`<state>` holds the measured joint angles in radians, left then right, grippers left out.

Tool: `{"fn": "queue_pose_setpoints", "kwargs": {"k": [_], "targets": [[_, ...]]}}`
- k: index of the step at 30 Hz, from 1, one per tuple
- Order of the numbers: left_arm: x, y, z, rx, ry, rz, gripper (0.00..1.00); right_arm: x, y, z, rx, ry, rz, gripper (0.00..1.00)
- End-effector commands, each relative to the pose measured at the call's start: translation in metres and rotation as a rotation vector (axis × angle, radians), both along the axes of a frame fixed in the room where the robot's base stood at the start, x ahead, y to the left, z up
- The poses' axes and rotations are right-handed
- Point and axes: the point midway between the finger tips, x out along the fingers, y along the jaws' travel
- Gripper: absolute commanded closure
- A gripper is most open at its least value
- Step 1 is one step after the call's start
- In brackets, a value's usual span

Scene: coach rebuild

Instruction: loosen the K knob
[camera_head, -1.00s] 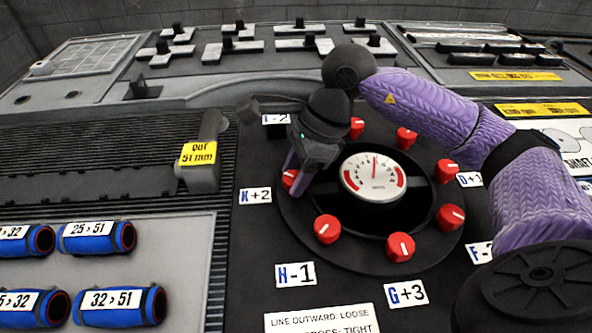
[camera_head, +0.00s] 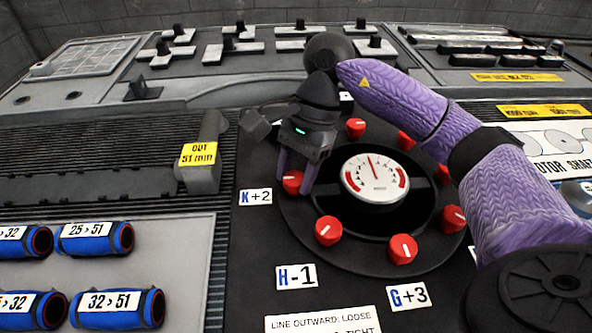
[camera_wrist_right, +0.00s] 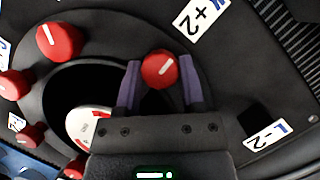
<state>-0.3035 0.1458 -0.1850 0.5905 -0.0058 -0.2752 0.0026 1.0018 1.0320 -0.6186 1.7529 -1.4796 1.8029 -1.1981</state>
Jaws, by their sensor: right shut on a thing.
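The K knob (camera_head: 292,184) is a red round knob with a white line, on the left of a black ring beside the K+2 label (camera_head: 255,197). My right gripper (camera_head: 294,180) reaches down over it with its purple fingers on either side. In the right wrist view the knob (camera_wrist_right: 159,70) sits between the two fingertips, and its white line runs diagonally. The right gripper is shut on it. My left gripper is not in view.
Several other red knobs, such as the one by H-1 (camera_head: 328,230), stand close around the white gauge (camera_head: 375,178). A sign (camera_head: 322,322) reads line outward is loose. Blue cylinders (camera_head: 112,308) lie at lower left.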

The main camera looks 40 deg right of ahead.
Motion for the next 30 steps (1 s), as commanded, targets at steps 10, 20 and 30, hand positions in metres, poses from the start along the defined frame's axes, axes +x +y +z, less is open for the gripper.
{"fn": "queue_pose_setpoints", "kwargs": {"k": [10, 20, 30], "targets": [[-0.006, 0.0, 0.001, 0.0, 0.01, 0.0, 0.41, 0.0, 0.0, 0.0, -0.001, 0.0, 0.012, 1.0], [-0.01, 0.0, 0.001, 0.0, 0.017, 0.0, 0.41, 0.0, 0.0, 0.0, -0.001, 0.001, 0.011, 0.14], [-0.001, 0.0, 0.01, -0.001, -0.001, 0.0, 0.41, 0.002, -0.007, 0.023, 0.0, -0.003, 0.007, 0.14]]}}
